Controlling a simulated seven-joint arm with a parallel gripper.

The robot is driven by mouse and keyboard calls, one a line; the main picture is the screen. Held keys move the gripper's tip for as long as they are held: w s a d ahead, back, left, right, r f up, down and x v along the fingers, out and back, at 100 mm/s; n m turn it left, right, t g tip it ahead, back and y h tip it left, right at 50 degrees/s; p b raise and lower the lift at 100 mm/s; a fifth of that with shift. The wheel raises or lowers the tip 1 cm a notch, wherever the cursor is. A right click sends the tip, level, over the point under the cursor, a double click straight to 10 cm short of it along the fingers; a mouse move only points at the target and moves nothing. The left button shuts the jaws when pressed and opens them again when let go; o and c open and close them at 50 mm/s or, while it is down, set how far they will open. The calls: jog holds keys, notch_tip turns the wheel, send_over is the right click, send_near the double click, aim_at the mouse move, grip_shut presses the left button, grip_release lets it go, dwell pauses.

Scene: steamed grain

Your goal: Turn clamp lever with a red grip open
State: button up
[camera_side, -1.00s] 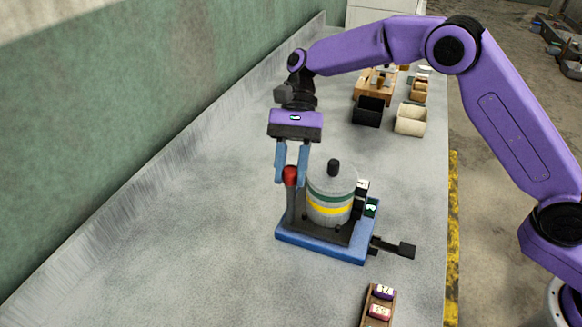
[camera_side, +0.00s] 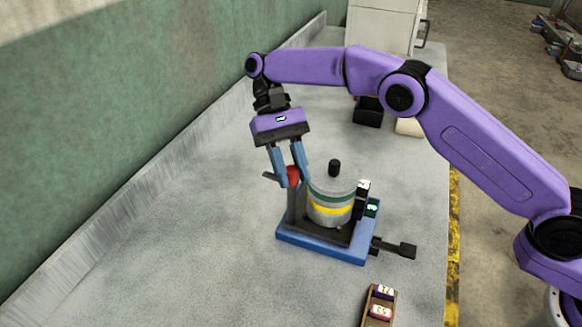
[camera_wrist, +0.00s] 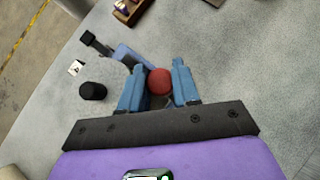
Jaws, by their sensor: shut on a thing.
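The clamp lever's red grip (camera_side: 292,176) is a rounded knob above a dark upright post (camera_side: 291,206) at the left of a blue base (camera_side: 318,249). My gripper (camera_side: 286,182) has its blue fingers shut on the red grip and leans to one side in the side view. In the wrist view the red grip (camera_wrist: 160,80) sits between the two fingertips (camera_wrist: 155,86). The fingers partly hide the lever.
A grey canister (camera_side: 330,195) with green and yellow bands and a black knob stands on the base, close right of my gripper. A black handle (camera_side: 397,249) juts right. A wooden tray (camera_side: 378,308) lies in front. The counter left of the base is clear.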

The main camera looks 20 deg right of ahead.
jog(key=shift+s+a, duration=0.1)
jog(key=shift+s, duration=0.2)
jog(key=o, duration=1)
jog(key=shift+o, duration=0.2)
jog(key=shift+w, duration=0.1)
jog(key=shift+w, duration=0.1)
